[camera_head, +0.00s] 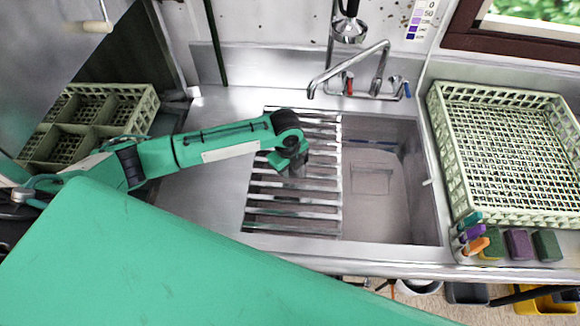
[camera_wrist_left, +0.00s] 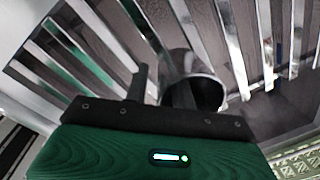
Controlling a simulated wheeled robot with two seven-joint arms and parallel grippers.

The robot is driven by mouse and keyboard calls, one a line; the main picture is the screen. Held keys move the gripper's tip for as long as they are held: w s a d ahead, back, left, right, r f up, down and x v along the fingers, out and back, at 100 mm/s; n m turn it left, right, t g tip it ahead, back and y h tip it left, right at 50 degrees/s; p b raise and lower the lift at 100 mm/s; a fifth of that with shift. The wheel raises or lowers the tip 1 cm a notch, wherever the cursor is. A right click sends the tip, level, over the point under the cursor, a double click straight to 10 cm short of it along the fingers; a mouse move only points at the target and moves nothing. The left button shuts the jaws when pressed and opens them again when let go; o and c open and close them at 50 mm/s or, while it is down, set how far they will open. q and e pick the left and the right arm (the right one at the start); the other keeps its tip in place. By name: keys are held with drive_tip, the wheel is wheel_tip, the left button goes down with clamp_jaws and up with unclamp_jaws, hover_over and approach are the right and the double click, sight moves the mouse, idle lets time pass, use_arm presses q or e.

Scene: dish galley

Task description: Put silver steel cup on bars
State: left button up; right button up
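In the left wrist view a silver steel cup (camera_wrist_left: 205,70) shows over the metal bars (camera_wrist_left: 190,30), its dark mouth turned towards the camera. One dark finger of my left gripper (camera_wrist_left: 160,82) stands to the left of the cup, with a gap between them. The other finger is hard to make out against the dark mouth. In the head view my left gripper (camera_head: 296,168) points down over the bars (camera_head: 275,210), and its fingers and the cup are mostly hidden or too small to tell apart. The gripper appears open. My right gripper is out of view.
The sink basin (camera_head: 385,205) lies right of the bars, with a tap (camera_head: 350,65) behind. A green dish rack (camera_head: 510,150) stands at the right, with sponges (camera_head: 518,243) in front. Compartment crates (camera_head: 90,115) stand at the left.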

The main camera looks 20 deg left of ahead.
use_arm(q)
wheel_tip(320, 180, up, 12)
drive_tip(key=b, duration=0.2)
drive_tip(key=shift+s+a+r+b, duration=0.15)
drive_tip(key=shift+s+a+b, duration=0.05)
drive_tip(key=shift+s+b, duration=0.15)
idle(0.3)
